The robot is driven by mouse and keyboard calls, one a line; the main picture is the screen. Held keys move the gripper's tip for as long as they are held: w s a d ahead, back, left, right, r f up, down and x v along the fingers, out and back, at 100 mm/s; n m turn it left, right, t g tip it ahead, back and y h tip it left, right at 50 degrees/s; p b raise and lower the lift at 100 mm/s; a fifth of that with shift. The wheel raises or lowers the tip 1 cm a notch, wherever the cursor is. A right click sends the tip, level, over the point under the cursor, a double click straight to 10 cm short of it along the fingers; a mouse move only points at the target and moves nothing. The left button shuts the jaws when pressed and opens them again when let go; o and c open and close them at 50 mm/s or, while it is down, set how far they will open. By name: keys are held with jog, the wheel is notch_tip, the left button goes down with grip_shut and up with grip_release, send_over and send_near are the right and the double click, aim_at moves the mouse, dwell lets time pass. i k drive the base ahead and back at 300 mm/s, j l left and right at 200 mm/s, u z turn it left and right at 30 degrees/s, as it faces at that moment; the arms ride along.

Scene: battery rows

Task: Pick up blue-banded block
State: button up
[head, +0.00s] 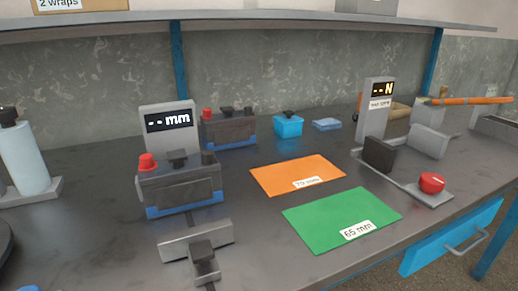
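A second similar dark block with a blue band (229,130) and a red knob stands farther back. The gauge's grey jaw (196,240) with a small clamp stands in front of the nearer block; I cannot tell if they touch. My gripper does not show in the head view.
An orange mat (280,177) and a green mat (325,222) lie empty at the centre. A force gauge (375,108) with a red knob (431,183) stands right. A shelf (250,20) hangs above.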

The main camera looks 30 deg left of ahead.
aim_at(180, 183)
jog(key=u, duration=1.9)
jog(key=k, duration=0.5)
